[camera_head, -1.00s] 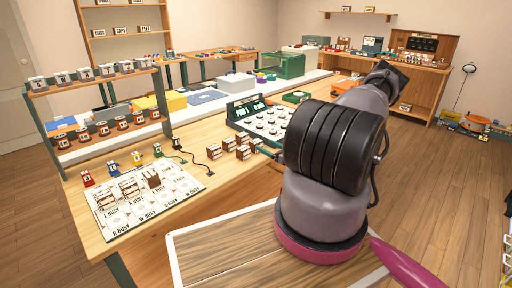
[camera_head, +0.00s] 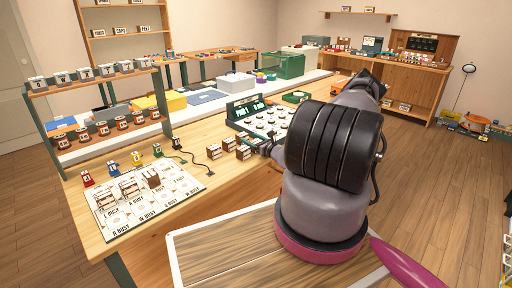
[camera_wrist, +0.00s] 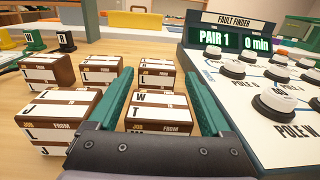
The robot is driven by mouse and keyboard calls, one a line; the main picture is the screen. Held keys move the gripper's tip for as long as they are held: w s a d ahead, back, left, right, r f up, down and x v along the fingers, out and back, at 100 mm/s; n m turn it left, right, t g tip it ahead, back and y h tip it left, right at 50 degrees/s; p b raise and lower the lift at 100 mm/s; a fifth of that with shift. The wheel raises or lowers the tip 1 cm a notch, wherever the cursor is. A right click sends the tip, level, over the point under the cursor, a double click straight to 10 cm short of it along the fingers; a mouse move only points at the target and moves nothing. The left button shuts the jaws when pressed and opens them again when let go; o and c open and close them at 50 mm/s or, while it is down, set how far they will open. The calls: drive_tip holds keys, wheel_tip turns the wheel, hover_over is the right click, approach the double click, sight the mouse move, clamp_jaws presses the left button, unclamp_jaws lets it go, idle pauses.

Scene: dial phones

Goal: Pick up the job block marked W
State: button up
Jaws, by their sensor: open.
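The job block marked W (camera_wrist: 158,108) is a brown block with white label strips, standing on the bench. In the wrist view it sits between the two green fingers of my gripper (camera_wrist: 159,80). The fingers are open, one on each side of the block, and I cannot tell whether either touches it. Its lower part is hidden behind the gripper body. In the head view my gripper (camera_head: 266,148) is at the right end of the block group, small and partly hidden by my arm.
Another block (camera_wrist: 156,75) stands just behind the W block. Similar blocks (camera_wrist: 55,122) stand close to the left. The fault finder panel (camera_wrist: 262,92) with round knobs is close on the right. A white card board with blocks (camera_head: 148,200) lies at the bench's near left.

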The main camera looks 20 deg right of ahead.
drive_tip(key=c, duration=1.2)
drive_tip(key=shift+o, duration=0.2)
